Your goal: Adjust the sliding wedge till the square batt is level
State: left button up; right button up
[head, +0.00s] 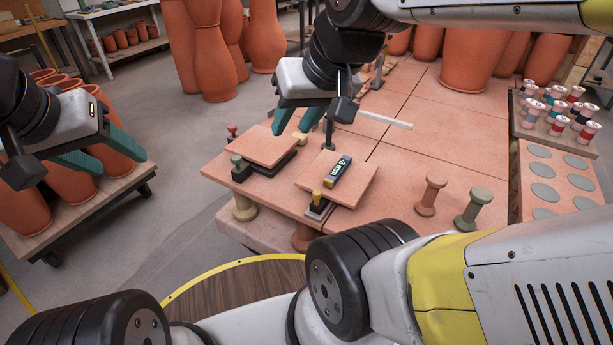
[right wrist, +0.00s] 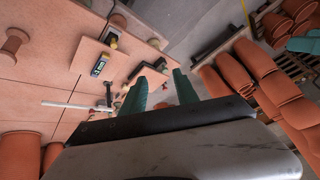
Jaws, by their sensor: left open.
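A square terracotta batt (head: 352,190) with a small digital level (head: 338,171) on it stands on the table. A dark sliding wedge with a yellow knob (head: 317,198) shows at its front edge. I cannot tell the batt's exact tilt. In the right wrist view the same batt (right wrist: 88,52), level (right wrist: 100,65) and yellow knob (right wrist: 113,43) show. My right gripper (head: 305,124) is open and empty above and behind the batts; its two fingers (right wrist: 160,88) stand apart. My left gripper (head: 122,162) is open and empty at the far left, away from the batts.
A second batt (head: 268,144) on a dark base sits to the left, with a green knob (head: 237,160) and a red knob (head: 232,129). A pale bar (head: 385,120) lies behind. Brown (head: 431,192) and green (head: 474,207) spools stand at the right. Several jars (head: 558,125) stand beyond.

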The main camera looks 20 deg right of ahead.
jog(key=shift+o, duration=1.4)
jog(key=m+g+h, duration=0.2)
jog(key=g, duration=0.4)
send_over(317, 192)
notch_tip(317, 192, down, 26)
jog(key=shift+f, duration=4.2)
grip_shut()
